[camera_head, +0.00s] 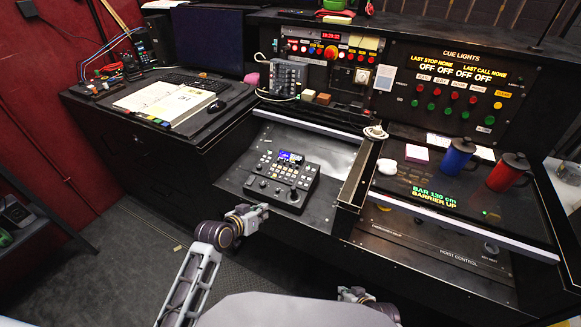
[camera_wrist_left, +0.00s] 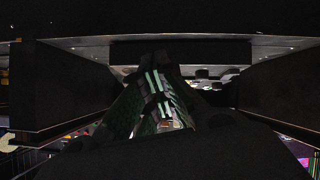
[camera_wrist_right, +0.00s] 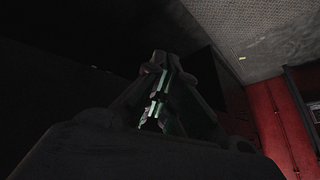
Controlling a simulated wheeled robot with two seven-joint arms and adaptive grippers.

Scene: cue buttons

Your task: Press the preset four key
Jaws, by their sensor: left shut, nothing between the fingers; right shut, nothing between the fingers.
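A black control unit (camera_head: 283,180) with a small lit blue screen and several small keys sits on the desk recess in the middle of the head view. Its key labels are too small to read, so I cannot tell which key is preset four. My left gripper (camera_head: 260,211) is shut and empty, in front of the unit's lower left edge and apart from its keys. Its closed fingers also show in the left wrist view (camera_wrist_left: 155,80). My right gripper (camera_head: 352,293) is partly visible low in the head view; its closed, empty fingers show in the right wrist view (camera_wrist_right: 160,65).
A cue lights panel (camera_head: 450,88) with red and green buttons stands at the right. A blue mug (camera_head: 457,157) and a red mug (camera_head: 506,172) stand below it. An open book (camera_head: 168,101) lies at the left. A raised divider (camera_head: 358,172) borders the unit's recess on the right.

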